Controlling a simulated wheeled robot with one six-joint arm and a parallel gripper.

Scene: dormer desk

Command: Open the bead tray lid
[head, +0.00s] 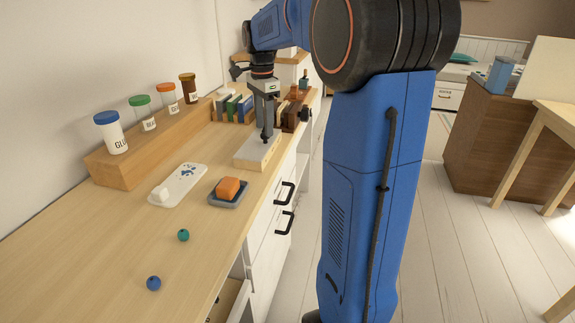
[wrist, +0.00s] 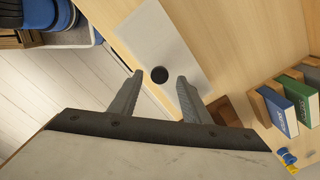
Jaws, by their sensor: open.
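The bead tray (head: 252,158) is a pale wooden box on the desk, near its right edge. Its flat, light lid (wrist: 150,40) lies on top, with a round dark knob (wrist: 159,74) in the wrist view. My gripper (head: 267,136) points down over the lid in the head view. In the wrist view its two fingers are apart, with the knob showing between their tips and nothing clamped. The tray's inside is hidden. Whether the fingers touch the lid I cannot tell.
Small books (head: 232,108) and dark wooden items (head: 291,115) stand close behind the tray. An orange block (head: 228,188) on a grey dish and a white palette (head: 178,187) lie in front. Teal (head: 183,235) and blue (head: 153,283) beads lie on open desk. Jars line a wooden riser (head: 150,158).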

